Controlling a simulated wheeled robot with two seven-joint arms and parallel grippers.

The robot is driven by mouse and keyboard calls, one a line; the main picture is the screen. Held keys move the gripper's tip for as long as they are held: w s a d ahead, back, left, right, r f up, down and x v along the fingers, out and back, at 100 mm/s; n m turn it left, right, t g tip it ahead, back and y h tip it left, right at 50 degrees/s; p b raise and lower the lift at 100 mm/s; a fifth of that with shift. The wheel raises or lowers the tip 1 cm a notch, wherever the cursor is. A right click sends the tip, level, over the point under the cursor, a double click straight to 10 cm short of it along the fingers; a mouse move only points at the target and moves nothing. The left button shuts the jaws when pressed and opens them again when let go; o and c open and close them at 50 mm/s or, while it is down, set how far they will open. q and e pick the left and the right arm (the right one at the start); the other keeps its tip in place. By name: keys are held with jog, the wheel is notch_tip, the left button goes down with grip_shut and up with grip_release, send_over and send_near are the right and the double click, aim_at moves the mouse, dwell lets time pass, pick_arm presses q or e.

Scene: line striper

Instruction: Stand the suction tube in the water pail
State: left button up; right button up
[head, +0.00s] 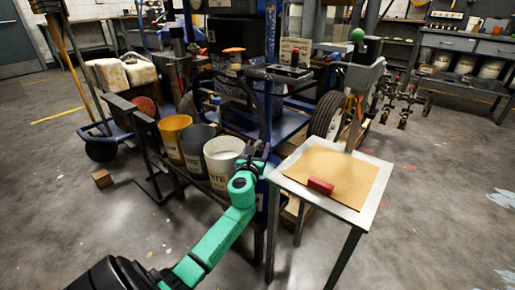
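Three pails stand in a row on a low rack at the machine's front: an orange-yellow pail (174,140), a dark grey pail (198,150) and a white pail (223,163). Their front labels are too small to read surely, so I cannot tell by label which is the water pail. My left gripper (258,158), at the end of the green arm, is just right of the white pail's rim. Its fingers are small and dark against the machine, so their opening is unclear. I cannot clearly pick out the suction tube near it. My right gripper is not in view.
A small metal table (362,212) at the right holds a tan board (338,174) with a red block (320,186). The blue-framed striper (290,124) with its wheels fills the middle. A wooden block (102,178) lies on the floor at the left. Floor at the front left is open.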

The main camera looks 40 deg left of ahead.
pick_arm(q)
jog(key=shift+f, duration=0.1)
jog(key=p+v, duration=0.2)
jog(key=v, duration=1.2)
jog(key=shift+s+d, duration=0.15)
jog(key=shift+s, duration=0.05)
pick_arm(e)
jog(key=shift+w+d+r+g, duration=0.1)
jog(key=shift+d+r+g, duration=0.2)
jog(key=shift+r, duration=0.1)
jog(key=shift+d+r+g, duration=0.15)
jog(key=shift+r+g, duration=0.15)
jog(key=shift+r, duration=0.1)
